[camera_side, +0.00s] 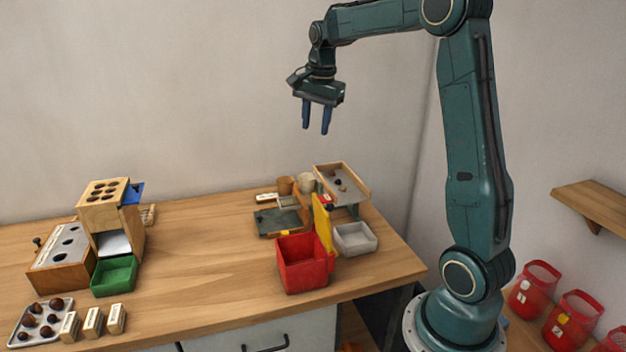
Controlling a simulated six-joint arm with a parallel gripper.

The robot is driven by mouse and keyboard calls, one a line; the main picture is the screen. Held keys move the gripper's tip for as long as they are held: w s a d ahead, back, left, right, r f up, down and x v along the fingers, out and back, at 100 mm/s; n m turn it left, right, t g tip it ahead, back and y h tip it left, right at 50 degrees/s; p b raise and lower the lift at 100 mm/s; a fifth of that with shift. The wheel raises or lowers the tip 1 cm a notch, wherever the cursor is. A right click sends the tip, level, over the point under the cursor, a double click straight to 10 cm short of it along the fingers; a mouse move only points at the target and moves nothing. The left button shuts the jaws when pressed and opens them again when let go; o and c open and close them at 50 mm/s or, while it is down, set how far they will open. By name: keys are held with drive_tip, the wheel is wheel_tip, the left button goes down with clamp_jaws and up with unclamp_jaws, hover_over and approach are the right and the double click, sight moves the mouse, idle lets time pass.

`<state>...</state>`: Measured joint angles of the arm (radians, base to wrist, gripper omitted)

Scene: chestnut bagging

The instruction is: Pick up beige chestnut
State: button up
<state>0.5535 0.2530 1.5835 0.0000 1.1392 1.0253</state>
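My gripper (316,120) hangs high above the back of the table, fingers pointing down. Its two blue fingers are apart with nothing between them. Several dark brown chestnuts (28,321) lie in a pale tray (37,336) at the table's front left. A few small dark pieces, perhaps chestnuts, lie on a grey sloped tray with a wooden rim (359,187) at the back right, below and right of my gripper. I cannot pick out a beige chestnut; the pieces are too small to tell.
A red bin (302,270), a yellow panel (323,222) and a grey-white bin (355,238) stand at the table's right. A wooden dispenser (130,228) and green bin (114,279) stand at left. The table's middle is clear. Red baskets (534,290) sit at far right.

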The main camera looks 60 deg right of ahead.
drive_tip(key=w+d+f+m+g, duration=0.1)
drive_tip(key=d+f+m, duration=0.45)
drive_tip(key=d, duration=0.45)
drive_tip(key=m+y, duration=0.1)
drive_tip(key=m, duration=0.3)
hover_over(343, 187)
wheel_tip(343, 187, down, 6)
drive_tip(key=shift+w+d+f+g, duration=0.15)
drive_tip(key=shift+f+g, duration=0.1)
drive_tip(key=shift+g, duration=0.05)
drive_tip(key=shift+f, duration=0.1)
drive_tip(key=shift+f, duration=4.25)
drive_tip(key=shift+f, duration=2.55)
